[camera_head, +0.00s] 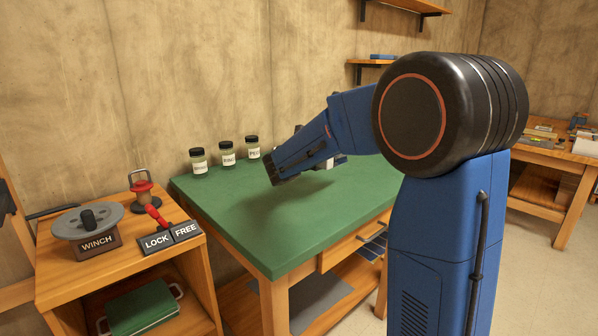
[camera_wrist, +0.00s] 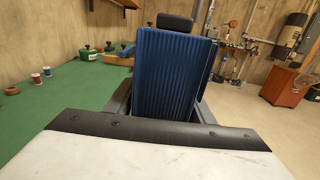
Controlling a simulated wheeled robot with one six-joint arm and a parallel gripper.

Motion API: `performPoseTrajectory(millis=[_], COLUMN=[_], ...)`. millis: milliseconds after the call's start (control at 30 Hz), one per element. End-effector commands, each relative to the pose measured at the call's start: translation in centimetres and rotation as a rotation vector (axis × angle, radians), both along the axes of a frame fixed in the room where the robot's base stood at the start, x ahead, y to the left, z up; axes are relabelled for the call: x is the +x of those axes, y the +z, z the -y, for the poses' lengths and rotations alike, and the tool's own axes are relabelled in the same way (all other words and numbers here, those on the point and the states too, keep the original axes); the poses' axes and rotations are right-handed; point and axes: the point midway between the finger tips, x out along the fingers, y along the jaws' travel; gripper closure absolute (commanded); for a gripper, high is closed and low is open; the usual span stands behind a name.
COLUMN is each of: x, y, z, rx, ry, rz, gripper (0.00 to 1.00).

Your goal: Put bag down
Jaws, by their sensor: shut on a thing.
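In the wrist view, my gripper (camera_wrist: 165,104) has its dark fingers at both sides of an upright blue ribbed thing (camera_wrist: 165,75) and is shut on it. Whether this is the bag I cannot tell; its lower part is hidden by the white and black part in the foreground. The green-topped workbench (camera_head: 300,222) also shows in the wrist view (camera_wrist: 40,110), to the left of the held thing. In the head view my blue arm reaches over the bench and hides most of my gripper and the held thing.
Several labelled jars, one of them a jar (camera_head: 227,153), stand along the bench's back edge. Two spools (camera_wrist: 42,75) and a green box (camera_wrist: 88,55) stand on the bench. A low wooden cabinet (camera_head: 60,285) carries a winch (camera_head: 88,222) and a LOCK/FREE lever (camera_head: 157,215). The bench's middle looks clear.

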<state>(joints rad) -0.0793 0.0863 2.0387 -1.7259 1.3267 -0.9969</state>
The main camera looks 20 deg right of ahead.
Motion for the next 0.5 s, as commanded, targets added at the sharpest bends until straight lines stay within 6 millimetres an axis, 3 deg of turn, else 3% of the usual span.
performPoseTrajectory(millis=[133,500], x=[-0.3,-0.3], y=[-0.7,-5.9], z=[-0.8,-0.7], rx=[0.0,-0.001], ry=[-0.02,-0.019], rz=[-0.003,-0.002], gripper=[0.79,0.79])
